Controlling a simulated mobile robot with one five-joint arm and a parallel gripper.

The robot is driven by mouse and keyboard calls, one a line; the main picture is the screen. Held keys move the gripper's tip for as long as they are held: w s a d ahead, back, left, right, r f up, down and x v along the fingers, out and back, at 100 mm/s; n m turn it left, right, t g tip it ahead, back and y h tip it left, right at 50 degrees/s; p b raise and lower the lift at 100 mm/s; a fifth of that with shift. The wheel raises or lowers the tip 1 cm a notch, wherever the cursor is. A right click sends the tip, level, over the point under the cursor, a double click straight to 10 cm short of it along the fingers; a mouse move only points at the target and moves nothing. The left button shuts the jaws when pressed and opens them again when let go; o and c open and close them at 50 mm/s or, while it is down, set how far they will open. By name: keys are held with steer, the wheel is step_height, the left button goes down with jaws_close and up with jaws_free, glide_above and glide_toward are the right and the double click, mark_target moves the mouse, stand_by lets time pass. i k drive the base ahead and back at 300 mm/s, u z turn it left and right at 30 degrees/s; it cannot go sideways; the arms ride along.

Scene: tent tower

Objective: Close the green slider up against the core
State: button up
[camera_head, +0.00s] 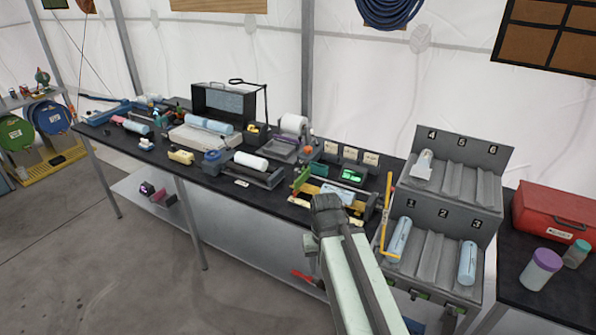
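My arm reaches up from the bottom of the view, and my gripper (328,204) is over the front edge of the black bench, in front of a yellow-sided fixture. The gripper is seen from behind, so its fingers are hidden. A pale blue cylinder (336,192), which looks like a core, lies in the fixture just beyond the gripper and is partly covered by it. A small green part (302,178) shows at the fixture's left end and may be the green slider. I cannot tell the gap between it and the core.
A grey numbered rack (428,245) with pale cylinders stands close on the right. A yellow upright bar (386,215) stands at its left edge. A green-lit display (353,176) is behind the fixture. A red case (555,212) sits far right. Open floor lies left.

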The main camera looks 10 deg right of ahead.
mark_target(305, 170)
steer(key=z, duration=0.15)
steer(key=i, duration=0.9)
steer(key=u, duration=0.05)
